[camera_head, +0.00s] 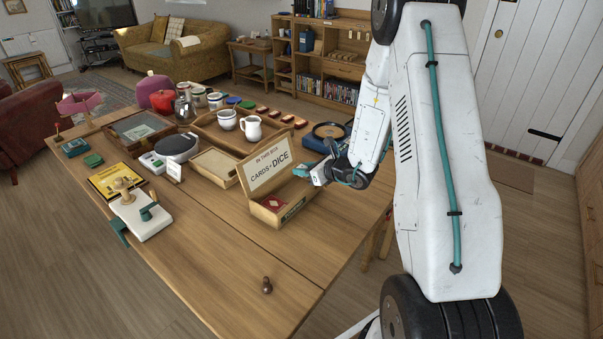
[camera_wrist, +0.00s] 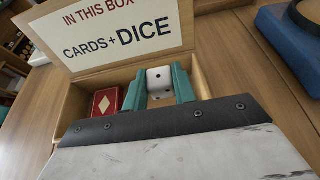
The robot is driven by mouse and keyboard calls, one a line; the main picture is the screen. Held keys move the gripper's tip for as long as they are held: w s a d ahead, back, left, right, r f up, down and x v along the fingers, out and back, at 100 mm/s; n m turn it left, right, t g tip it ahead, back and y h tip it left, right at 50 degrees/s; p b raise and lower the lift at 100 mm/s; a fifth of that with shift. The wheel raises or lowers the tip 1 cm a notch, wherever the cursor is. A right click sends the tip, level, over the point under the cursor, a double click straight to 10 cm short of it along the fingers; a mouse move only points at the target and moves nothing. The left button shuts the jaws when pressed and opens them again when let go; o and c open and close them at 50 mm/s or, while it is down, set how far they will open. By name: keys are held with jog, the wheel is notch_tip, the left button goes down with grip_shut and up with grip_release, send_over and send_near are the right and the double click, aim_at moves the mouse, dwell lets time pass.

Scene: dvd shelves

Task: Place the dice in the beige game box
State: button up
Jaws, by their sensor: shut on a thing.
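The beige game box (camera_head: 268,217) stands open on the wooden table, its lid (camera_head: 270,165) raised and labelled "In this box cards + dice". In the wrist view the lid (camera_wrist: 120,30) is at the top and the box's wall (camera_wrist: 72,112) shows at the left. My gripper (camera_wrist: 158,86) is shut on a white die (camera_wrist: 159,77) with dark pips, between its teal fingers. The die appears over the right part of the box opening; its height above the floor of the box is unclear. In the head view my gripper (camera_head: 325,172) is at the box's right side, the die hidden.
A red card pack (camera_wrist: 105,101) lies in the box's left part. A blue case (camera_head: 328,138) with a round dark top stands behind. A wooden tray (camera_head: 225,135) with white jugs is further left. A small brown object (camera_head: 267,286) stands near the table's front; the table around it is clear.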

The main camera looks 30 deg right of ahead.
aim_at(288, 176)
jog(key=f, duration=0.1)
jog(key=w+f, duration=0.1)
jog(key=f, duration=0.1)
jog(key=shift+w+f, duration=0.1)
jog(key=shift+f, duration=0.2)
jog(key=shift+a, duration=0.25)
jog(key=shift+f, duration=0.1)
jog(key=shift+f, duration=0.4)
jog(key=shift+f, duration=0.1)
jog(key=o, duration=0.9)
jog(key=shift+o, duration=0.2)
